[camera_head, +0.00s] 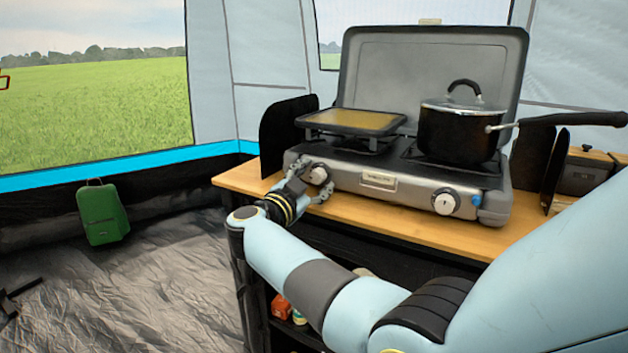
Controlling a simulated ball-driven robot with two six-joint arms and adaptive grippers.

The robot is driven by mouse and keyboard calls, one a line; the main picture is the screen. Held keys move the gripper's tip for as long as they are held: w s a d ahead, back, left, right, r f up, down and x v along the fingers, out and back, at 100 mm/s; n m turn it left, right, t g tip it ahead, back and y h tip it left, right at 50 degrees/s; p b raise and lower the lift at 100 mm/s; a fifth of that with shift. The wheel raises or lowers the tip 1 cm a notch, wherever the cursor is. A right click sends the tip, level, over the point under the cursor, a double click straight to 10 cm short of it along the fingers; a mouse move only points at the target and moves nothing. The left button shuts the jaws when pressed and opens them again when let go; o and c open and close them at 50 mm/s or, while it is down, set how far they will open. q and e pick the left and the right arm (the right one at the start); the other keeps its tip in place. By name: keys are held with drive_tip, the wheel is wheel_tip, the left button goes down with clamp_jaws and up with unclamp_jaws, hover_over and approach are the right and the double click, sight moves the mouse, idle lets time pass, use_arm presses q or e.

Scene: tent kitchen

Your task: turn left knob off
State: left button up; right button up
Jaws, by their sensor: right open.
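The camping stove (380,185) stands on a wooden table with its lid raised. Its left knob (318,174) is on the front panel at the left end, and its right knob (446,202) is at the right end. My right gripper (322,180) is open at the left knob, with its fingers on either side of it. I cannot tell whether the fingers touch the knob. The knob's exact angle is too small to read. My left gripper is not in view.
A griddle pan (352,122) sits on the left burner and a lidded black pot (460,130) on the right burner, its long handle reaching right. The wooden table top (420,235) is clear in front of the stove. A green bag (103,213) stands on the tent floor.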

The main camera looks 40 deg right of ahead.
drive_tip(key=v, duration=0.7)
drive_tip(key=shift+c, duration=0.3)
